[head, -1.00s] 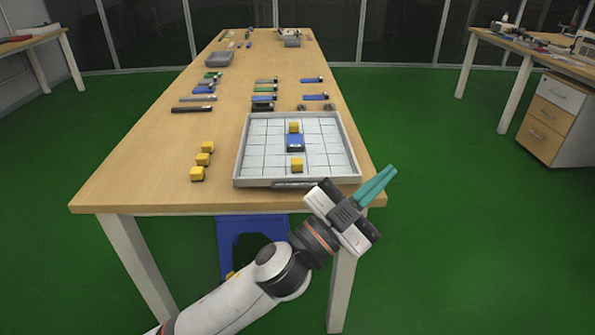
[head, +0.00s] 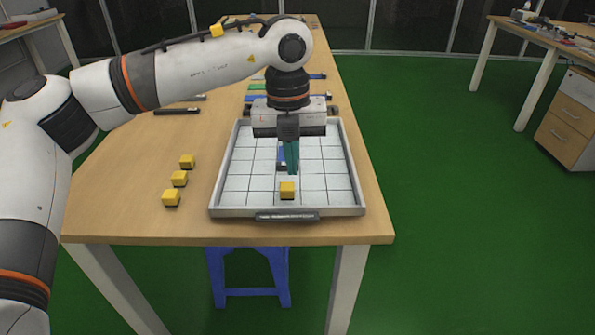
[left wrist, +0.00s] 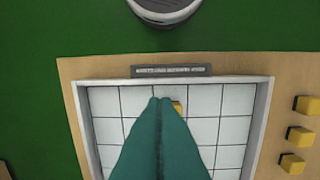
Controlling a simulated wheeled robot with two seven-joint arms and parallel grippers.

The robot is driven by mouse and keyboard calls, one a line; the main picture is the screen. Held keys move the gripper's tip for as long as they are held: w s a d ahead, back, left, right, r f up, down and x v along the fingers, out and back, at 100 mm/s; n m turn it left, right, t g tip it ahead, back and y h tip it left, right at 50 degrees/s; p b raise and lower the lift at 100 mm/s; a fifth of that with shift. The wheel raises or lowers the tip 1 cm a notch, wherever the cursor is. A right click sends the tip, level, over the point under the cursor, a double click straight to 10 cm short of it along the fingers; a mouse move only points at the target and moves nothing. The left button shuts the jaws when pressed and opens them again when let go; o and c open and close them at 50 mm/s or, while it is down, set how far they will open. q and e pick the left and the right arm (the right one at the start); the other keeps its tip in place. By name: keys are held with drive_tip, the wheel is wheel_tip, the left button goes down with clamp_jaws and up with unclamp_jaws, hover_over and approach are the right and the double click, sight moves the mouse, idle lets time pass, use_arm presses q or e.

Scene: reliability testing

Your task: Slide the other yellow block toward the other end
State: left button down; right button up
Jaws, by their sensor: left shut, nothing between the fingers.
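A yellow block (head: 287,190) sits on the white gridded tray (head: 236,197), near the tray's front edge. A blue block (head: 281,158) stands farther back on the tray, mostly hidden by my gripper. A second block on the tray's far side is not visible now, as my arm covers that part. My left gripper (head: 293,172) is shut and empty, pointing down over the tray just behind the front yellow block. In the left wrist view the teal fingers partly cover that block (left wrist: 177,107); I cannot tell whether they touch it. My right gripper is not in view.
Several yellow blocks stand in a row on the table left of the tray, one of them in front (head: 171,198). A black bar (head: 177,111) and other tools lie behind. A blue stool (head: 250,280) is under the table.

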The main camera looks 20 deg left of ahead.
sight(287, 194)
use_arm(q)
drive_tip(key=shift+y, duration=0.3)
drive_tip(key=f, duration=0.3)
drive_tip(key=f+b, duration=0.1)
drive_tip(key=f, duration=0.2)
drive_tip(key=a+f, duration=0.1)
drive_tip(key=f, duration=0.2)
drive_tip(key=shift+w+a+b, duration=0.1)
drive_tip(key=shift+b, duration=0.25)
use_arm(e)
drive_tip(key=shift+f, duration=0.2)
use_arm(q)
drive_tip(key=shift+r, duration=0.1)
